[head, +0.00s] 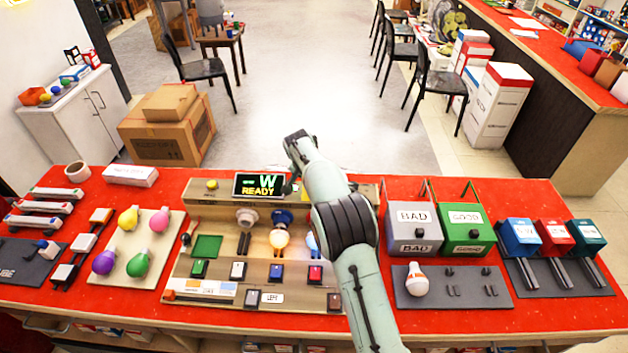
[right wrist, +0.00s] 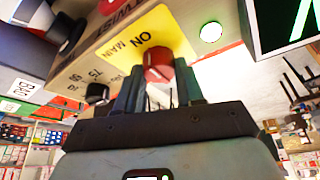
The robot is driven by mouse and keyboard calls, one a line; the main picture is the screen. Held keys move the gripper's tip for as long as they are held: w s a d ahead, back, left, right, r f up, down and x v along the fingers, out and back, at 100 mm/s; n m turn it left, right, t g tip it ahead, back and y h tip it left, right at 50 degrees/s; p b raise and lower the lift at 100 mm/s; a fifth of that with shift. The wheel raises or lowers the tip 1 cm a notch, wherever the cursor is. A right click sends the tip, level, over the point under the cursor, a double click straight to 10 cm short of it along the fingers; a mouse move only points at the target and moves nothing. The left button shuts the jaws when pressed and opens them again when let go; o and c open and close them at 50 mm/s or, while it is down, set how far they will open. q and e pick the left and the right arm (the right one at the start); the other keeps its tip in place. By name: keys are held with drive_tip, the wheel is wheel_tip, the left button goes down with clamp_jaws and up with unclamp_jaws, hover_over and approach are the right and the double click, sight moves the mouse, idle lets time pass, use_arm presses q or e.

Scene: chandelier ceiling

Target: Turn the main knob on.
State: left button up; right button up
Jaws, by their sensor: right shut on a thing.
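The red main knob (right wrist: 158,62) sits on a yellow plate (right wrist: 165,30) marked "ON" and "MAIN" in the right wrist view. My right gripper (right wrist: 158,84) is shut on the knob, with one dark finger on each side of it. In the head view my right arm reaches over the wooden test panel (head: 190,290), and its wrist and forearm hide the knob and the fingertips. A display (head: 258,185) on the panel reads "READY", with a "W" above it. My left gripper is not in view.
A bulb (head: 279,238) glows on the panel. Grey "BAD" (head: 414,247) and green "GOOD" (head: 468,243) boxes stand right of my arm. Coloured bulbs (head: 138,262) stand at left.

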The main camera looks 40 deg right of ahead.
drive_tip(key=o, duration=1)
drive_tip(key=shift+o, duration=0.2)
drive_tip(key=v, duration=1.3)
drive_tip(key=shift+r, duration=0.25)
drive_tip(key=shift+a+f, duration=0.1)
drive_tip(key=shift+a, duration=0.05)
